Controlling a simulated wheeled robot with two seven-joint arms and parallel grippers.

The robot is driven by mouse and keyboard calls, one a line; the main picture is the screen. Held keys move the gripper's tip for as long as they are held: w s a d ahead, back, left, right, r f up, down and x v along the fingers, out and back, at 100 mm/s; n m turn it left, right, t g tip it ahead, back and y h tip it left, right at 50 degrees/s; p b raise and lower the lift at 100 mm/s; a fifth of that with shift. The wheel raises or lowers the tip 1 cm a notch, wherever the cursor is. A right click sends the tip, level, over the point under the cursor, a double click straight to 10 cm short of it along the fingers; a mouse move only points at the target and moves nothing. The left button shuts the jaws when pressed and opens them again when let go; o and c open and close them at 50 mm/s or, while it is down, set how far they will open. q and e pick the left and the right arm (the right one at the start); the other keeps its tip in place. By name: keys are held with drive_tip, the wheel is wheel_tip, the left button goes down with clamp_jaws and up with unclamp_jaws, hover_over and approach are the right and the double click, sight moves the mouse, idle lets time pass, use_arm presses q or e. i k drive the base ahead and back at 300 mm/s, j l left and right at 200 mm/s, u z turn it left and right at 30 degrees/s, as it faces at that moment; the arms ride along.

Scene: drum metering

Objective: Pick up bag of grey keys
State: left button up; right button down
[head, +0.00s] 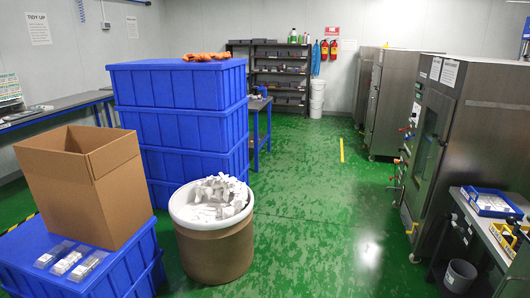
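Three small clear bags with whitish or grey contents lie side by side on the near blue crate at the lower left: a left bag (52,254), a middle bag (67,262) and a right bag (86,266). They lie flat in front of the open cardboard box (110,195). The contents are too small to tell which bag holds grey keys. The box's inside is mostly hidden. Neither of my grippers shows in the head view.
A drum (215,250) full of white pieces stands right of the near blue crate (135,272). Stacked blue crates (185,130) rise behind the box. Steel machines (465,130) and a bench with a blue tray (490,203) line the right. Green floor (310,200) between is clear.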

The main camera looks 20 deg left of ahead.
sight(83, 271)
drive_tip(key=i+u, duration=0.35)
drive_tip(key=i+l+u, duration=0.15)
drive_tip(key=i+u, duration=0.2)
drive_tip(key=i+l+u, duration=0.2)
drive_tip(key=i+u, duration=0.2)
